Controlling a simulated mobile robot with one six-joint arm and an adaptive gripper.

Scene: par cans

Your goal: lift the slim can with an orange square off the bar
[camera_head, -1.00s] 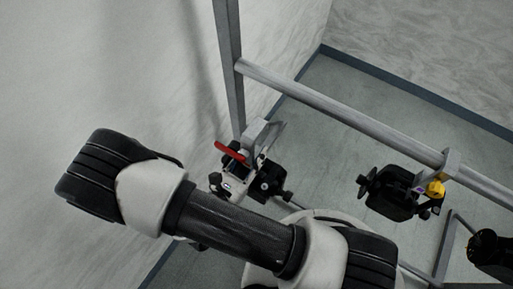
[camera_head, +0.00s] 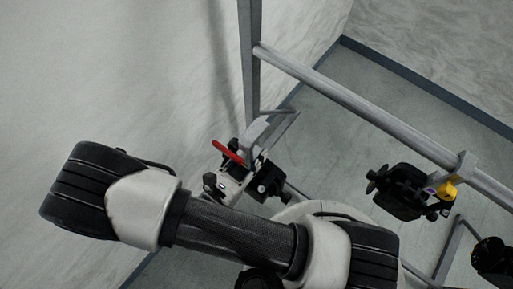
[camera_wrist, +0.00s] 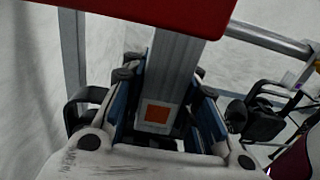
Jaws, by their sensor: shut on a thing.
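My gripper (camera_wrist: 165,110) is shut on a grey bracket (camera_wrist: 175,65) with an orange square (camera_wrist: 158,114) on its end, between the blue-lined fingers in the wrist view. A flat red part (camera_wrist: 140,8) crosses above the bracket; in the head view it shows as a red strip (camera_head: 228,151) over my gripper (camera_head: 238,182). The bracket's pale upper part (camera_head: 257,132) appears apart from the bar (camera_head: 350,100). The can's body cannot be made out clearly; my gripper covers much of that area.
Another dark can (camera_head: 492,255) is at the lower right edge. An upright post (camera_head: 249,65) stands at the bar's left end, near a pale wall.

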